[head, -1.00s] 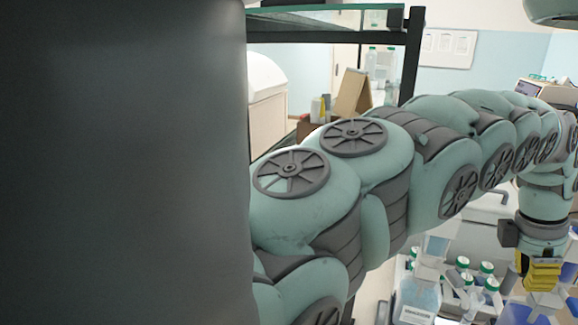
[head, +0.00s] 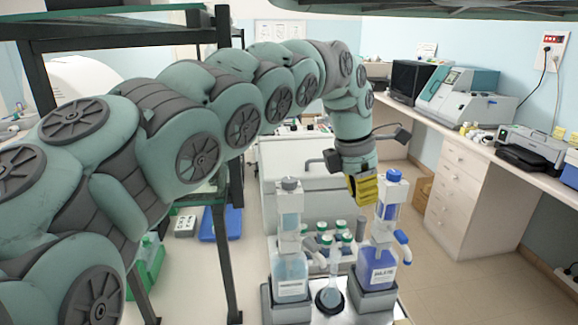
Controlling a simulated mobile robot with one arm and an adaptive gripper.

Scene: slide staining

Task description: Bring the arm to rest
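My gripper (head: 364,190) hangs at the end of my outstretched arm in the head view, pointing down. Its yellow finger pads show close together, but I cannot tell whether they are open or shut. Nothing is clearly seen held in them. Below and around it are a clear dispenser bottle (head: 290,272) on the left and a blue-liquid dispenser bottle (head: 378,268) on the right. The pads appear beside the upper part of the blue dispenser; I cannot tell whether they touch.
A round flask (head: 329,296) and several green-capped bottles (head: 345,243) stand between the dispensers. A dark shelf frame (head: 220,250) stands close to my arm at left. A counter (head: 520,180) with lab machines runs along the right wall. Open floor (head: 460,290) lies at right.

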